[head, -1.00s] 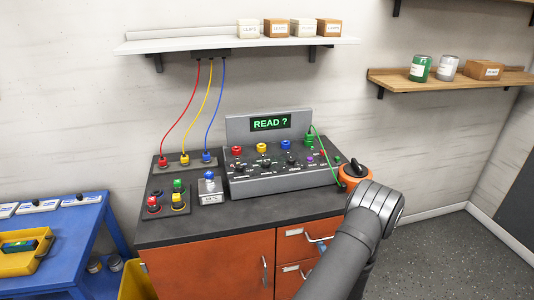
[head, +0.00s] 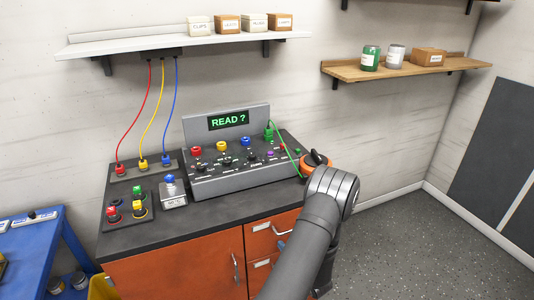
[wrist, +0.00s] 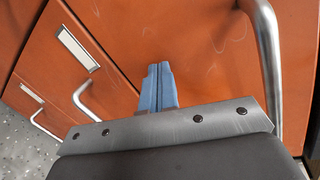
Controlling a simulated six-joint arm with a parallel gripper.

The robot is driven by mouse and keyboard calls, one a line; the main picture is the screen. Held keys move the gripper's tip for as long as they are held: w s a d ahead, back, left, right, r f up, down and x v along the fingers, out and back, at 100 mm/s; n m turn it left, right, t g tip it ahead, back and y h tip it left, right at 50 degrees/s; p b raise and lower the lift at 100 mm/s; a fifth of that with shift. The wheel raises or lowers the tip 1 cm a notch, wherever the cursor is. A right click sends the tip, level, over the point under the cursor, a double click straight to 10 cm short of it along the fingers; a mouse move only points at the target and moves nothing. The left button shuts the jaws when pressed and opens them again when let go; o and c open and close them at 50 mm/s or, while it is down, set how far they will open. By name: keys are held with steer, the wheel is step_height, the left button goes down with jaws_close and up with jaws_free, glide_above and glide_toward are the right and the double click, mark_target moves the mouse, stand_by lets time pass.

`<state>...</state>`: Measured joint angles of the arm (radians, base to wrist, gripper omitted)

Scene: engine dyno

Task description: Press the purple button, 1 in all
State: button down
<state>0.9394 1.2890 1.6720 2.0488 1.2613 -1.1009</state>
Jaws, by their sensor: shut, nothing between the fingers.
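The purple button (head: 270,153) is a small round cap on the sloped front of the grey console (head: 240,181), toward its right end. In the head view only a bit of blue (head: 283,244) shows beside my arm, below the countertop and well away from the button. The button is not in the wrist view.
An orange round item with a black top (head: 316,163) sits at the counter's right end, close to my arm. A green cable (head: 285,146) curves past the console's right side. Metal handles (wrist: 266,60) stick out near my gripper. Open floor lies to the right.

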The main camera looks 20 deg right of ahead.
steer(key=s+d+r+n+g+h, duration=0.1)
steer(key=s+d+r+g+h, duration=0.3)
steer(key=d+r, duration=0.5)
steer(key=s+d+r+n+g+h, duration=0.1)
steer(key=s+d+r+g, duration=0.1)
steer(key=d+r+g, duration=0.55)
steer(key=w+r+n, duration=0.2)
steer(key=w+r, duration=0.1)
steer(key=w, duration=0.1)
steer(key=w+a+r+n+t, duration=0.1)
steer(key=w+r+n, duration=0.1)
steer(key=w+r, duration=0.2)
steer(key=w+a+r+n+t+h, duration=0.1)
steer(key=w+r+n, duration=0.2)
steer(key=w, duration=0.1)
steer(key=shift+r, duration=0.3)
steer(key=w+a+r+n+h, duration=0.2)
steer(key=w+a+r+n, duration=0.8)
steer(key=w+r, duration=0.3)
steer(key=shift+w+a+r+n, duration=0.35)
steer(key=shift+w+a, duration=0.25)
steer(key=shift+w, duration=0.4)
steer(key=shift+f, duration=0.1)
